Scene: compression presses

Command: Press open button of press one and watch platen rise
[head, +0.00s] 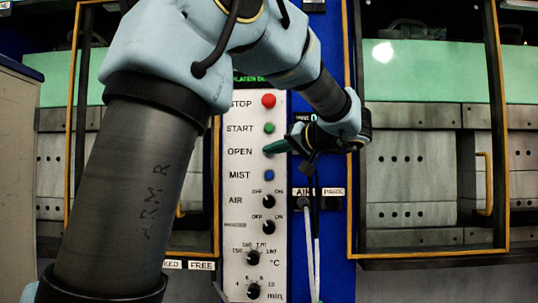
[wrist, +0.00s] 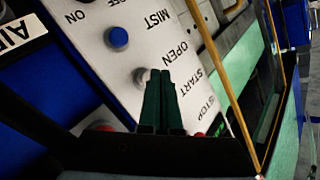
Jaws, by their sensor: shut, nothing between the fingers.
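The control panel (head: 240,190) stands between two presses, with labels STOP, START, OPEN and MIST. My gripper (head: 270,149) is shut and empty, its dark green fingertips at the OPEN button beside the OPEN label. In the wrist view the fingertips (wrist: 160,74) lie at the pale OPEN button (wrist: 141,75) and partly cover it. I cannot tell whether the button is pressed in. The left press (head: 65,160) is partly hidden by my arm; the right press (head: 410,165) shows its grey blocks under a green upper part. Which one is press one does not show.
The red STOP (head: 268,100), green START (head: 269,128) and blue MIST (head: 269,175) buttons sit close above and below. Black knobs (head: 268,201) are lower down. Yellow-framed guards (head: 350,160) flank the panel. A pale hose (head: 310,245) hangs from the AIR holder.

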